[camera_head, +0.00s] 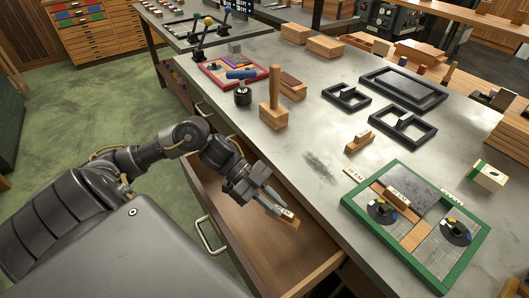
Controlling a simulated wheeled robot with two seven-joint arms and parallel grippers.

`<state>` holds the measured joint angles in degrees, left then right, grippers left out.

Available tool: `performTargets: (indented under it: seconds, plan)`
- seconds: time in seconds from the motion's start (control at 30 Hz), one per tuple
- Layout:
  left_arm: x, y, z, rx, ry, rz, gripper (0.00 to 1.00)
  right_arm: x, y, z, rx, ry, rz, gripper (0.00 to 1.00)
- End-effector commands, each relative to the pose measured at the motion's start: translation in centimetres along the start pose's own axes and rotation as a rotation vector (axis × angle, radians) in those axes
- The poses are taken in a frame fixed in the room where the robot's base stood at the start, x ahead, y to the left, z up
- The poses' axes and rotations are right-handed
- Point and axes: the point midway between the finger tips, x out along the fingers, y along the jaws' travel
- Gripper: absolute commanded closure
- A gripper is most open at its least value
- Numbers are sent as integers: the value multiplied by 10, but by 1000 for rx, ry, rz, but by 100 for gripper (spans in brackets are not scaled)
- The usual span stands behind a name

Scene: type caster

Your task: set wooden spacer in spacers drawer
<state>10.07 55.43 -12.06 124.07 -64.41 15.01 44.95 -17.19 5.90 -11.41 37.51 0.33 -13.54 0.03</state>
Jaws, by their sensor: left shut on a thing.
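My left gripper (272,202) is shut on a small wooden spacer (293,223) with a pale lettered label. The gripper holds the spacer over the open wooden drawer (245,232), near the drawer's right side by the table edge. I cannot tell whether the spacer touches the drawer. The part of the drawer I see looks empty; the arm hides some of it. My right gripper is out of view.
A green-framed tray (425,277) with two dark discs lies on the grey table (300,150). Black frames (403,125), a wooden stamp-like block (273,105) and a red-framed tray (222,80) stand farther back. Bare tabletop lies beside the drawer.

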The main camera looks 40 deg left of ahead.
Motion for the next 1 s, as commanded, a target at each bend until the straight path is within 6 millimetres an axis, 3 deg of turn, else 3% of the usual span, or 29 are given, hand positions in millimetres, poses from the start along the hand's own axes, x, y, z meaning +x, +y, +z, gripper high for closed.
performTargets:
  seconds: [0.3,0.57,0.8,1.0]
  plan:
    - [25,2,45,-4,1,2,100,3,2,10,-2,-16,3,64]
    - [31,2,56,-1,1,2,100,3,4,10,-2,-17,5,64]
    - [45,2,82,-2,0,2,100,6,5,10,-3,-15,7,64]
    - [46,2,86,0,-1,2,100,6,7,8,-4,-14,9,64]
